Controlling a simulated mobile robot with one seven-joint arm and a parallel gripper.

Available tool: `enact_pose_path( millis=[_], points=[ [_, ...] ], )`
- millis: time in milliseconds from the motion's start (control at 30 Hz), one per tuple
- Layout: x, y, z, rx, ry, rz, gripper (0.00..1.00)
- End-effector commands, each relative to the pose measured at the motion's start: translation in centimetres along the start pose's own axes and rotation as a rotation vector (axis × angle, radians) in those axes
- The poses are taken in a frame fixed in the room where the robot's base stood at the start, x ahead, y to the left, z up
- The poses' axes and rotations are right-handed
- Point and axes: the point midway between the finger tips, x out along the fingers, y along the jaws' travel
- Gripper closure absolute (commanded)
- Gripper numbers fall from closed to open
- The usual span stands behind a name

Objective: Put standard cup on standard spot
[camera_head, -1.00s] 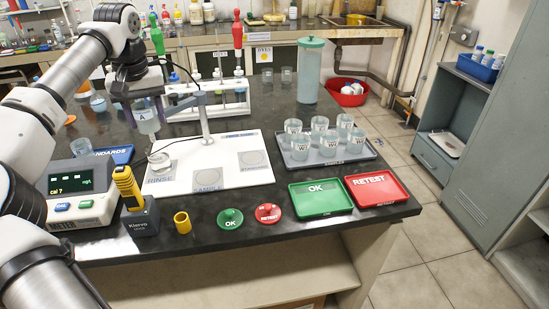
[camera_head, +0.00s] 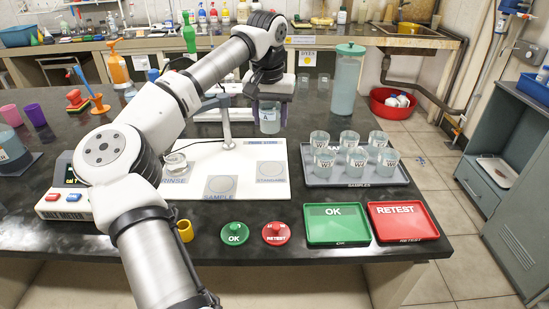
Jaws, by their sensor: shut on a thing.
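The standard spot (camera_head: 271,170), a grey square with a circle marked STANDARD, is at the right of the board, below and slightly in front of the cup in the picture. The spot looks empty. The sample spot (camera_head: 220,186) is bare, and a clear cup (camera_head: 176,163) stands on the rinse spot.
The samples tray (camera_head: 330,181) with several cups stands close right of the board. A stand pole (camera_head: 226,120) rises from the board left of the cup. A tall bottle (camera_head: 346,80) is behind the samples. Green OK (camera_head: 336,224) and red RETEST (camera_head: 403,221) trays lie in front.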

Motion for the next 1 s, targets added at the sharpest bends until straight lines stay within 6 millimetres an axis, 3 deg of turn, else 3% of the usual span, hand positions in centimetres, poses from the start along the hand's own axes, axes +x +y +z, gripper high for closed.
enact_pose_path(
  millis=[100,300,567,800,1000],
  points=[
    [3.2,0.1,0.4,0.003,-0.002,0.002,0.75],
    [7.0,0.1,0.9,0.002,0.000,0.002,0.75],
    [9.1,0.1,1.1,0.001,0.000,0.000,0.75],
    [12.3,0.1,1.5,0.000,0.001,0.002,0.75],
    [12.4,0.1,1.5,0.000,0.002,0.000,0.75]
  ],
)
